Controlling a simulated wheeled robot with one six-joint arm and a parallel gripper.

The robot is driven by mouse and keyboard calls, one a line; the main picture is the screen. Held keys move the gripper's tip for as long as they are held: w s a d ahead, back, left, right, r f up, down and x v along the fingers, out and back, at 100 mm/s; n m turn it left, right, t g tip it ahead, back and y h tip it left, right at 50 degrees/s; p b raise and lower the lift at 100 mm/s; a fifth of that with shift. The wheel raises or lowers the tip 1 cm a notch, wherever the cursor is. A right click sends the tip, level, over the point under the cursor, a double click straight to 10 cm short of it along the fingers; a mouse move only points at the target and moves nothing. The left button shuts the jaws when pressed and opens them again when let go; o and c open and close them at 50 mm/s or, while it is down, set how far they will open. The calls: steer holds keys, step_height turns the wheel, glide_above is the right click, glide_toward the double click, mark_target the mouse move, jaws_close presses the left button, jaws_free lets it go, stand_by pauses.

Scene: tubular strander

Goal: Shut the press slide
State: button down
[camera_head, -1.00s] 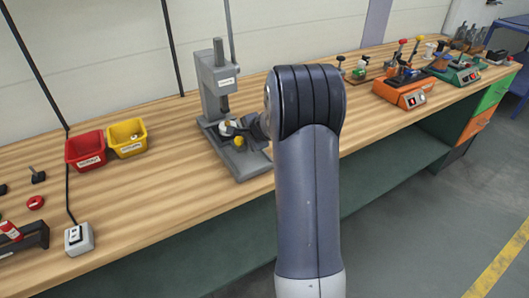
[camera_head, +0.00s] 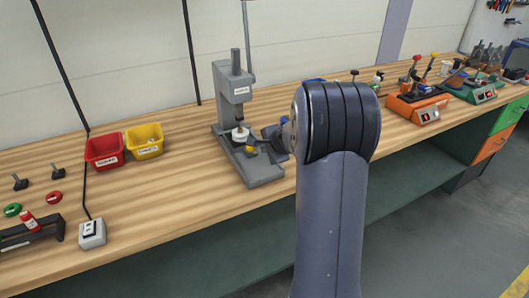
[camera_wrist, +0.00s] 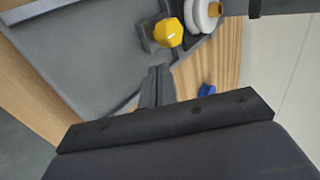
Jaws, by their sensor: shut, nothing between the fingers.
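The grey press (camera_head: 232,100) stands on the bench, with its column upright and its ram pointing down. On its base, a white round piece (camera_head: 240,134) sits below the ram. The slide's yellow knob (camera_head: 250,149) is just in front of it. In the wrist view, the yellow knob (camera_wrist: 168,32) sits on a small dark block (camera_wrist: 150,38), beside the white piece (camera_wrist: 203,14). My gripper (camera_wrist: 159,74) is shut and empty, its tips just short of the knob, apart from it in the picture. In the head view, my arm hides part of the gripper.
A red bin (camera_head: 104,151) and a yellow bin (camera_head: 145,140) stand left of the press. A switch box (camera_head: 92,233) is near the front edge. Orange (camera_head: 418,105) and green (camera_head: 474,90) fixtures stand to the right. A blue item (camera_wrist: 206,90) lies near my fingers.

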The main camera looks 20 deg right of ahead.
steer(key=v, duration=0.7)
steer(key=shift+s+r, duration=0.2)
steer(key=shift+s, duration=0.05)
